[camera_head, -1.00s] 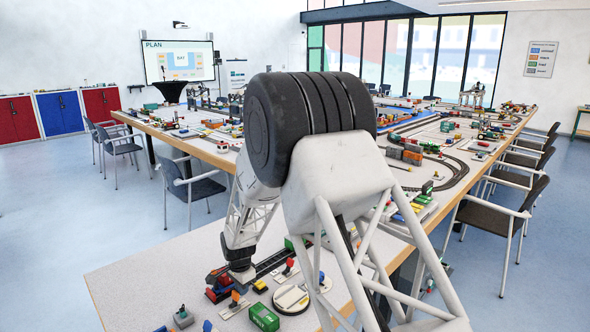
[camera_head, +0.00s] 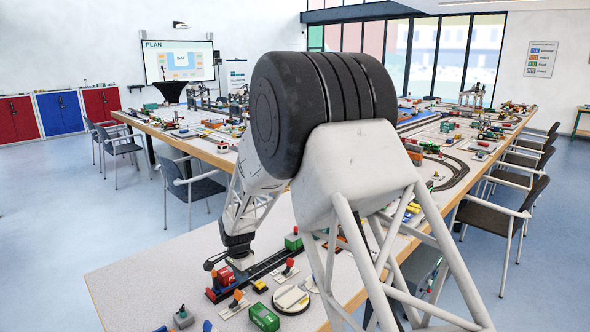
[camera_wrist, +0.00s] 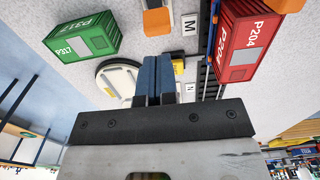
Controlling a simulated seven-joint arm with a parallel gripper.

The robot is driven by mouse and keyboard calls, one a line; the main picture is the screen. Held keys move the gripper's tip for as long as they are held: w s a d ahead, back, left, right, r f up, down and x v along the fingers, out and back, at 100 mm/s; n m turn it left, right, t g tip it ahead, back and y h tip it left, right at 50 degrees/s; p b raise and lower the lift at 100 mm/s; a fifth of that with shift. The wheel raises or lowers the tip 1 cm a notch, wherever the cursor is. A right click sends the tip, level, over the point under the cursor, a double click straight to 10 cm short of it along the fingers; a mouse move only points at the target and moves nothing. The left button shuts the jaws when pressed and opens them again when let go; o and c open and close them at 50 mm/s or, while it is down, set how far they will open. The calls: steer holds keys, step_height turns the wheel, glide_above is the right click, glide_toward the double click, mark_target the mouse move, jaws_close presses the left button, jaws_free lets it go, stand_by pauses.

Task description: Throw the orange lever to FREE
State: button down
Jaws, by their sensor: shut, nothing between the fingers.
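An orange lever (camera_head: 237,295) stands on a small pale base near the front of the table in the head view. In the wrist view, an orange block with a grey top (camera_wrist: 157,20), which looks like this lever's handle, is at the upper middle beside a plate marked M. My gripper's blue fingers (camera_wrist: 155,80) are together with nothing between them, apart from the orange block and below it in the picture. In the head view, my gripper (camera_head: 240,263) is low behind the lever; its fingertips are hard to make out. No FREE marking is readable.
A red P204 container (camera_wrist: 250,40) stands by the track, right in the wrist view. A green P317 container (camera_wrist: 82,38) and a round white turntable (camera_wrist: 118,80) are at left. Another red-topped lever (camera_head: 289,267) stands near the track. The table's left front is mostly bare.

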steer(key=shift+r, duration=0.9)
steer(key=s+d+r+n+t, duration=0.1)
steer(key=s+d+r+n, duration=0.1)
steer(key=s+d+r, duration=0.8)
steer(key=s+d+r+n, duration=0.2)
steer(key=s+d+r, duration=0.5)
steer(key=d+r, duration=0.45)
steer(key=s+d+n, duration=0.1)
steer(key=s+d, duration=0.3)
steer(key=s, duration=0.5)
steer(key=s+d+r+n+t, duration=0.1)
steer(key=s+d, duration=0.4)
steer(key=s, duration=0.5)
steer(key=s+d+r+n, duration=0.1)
steer(key=s+d, duration=0.4)
steer(key=s, duration=0.5)
steer(key=shift+d+r+n+t, duration=0.2)
steer(key=shift+n+t, duration=0.1)
steer(key=shift+n, duration=0.6)
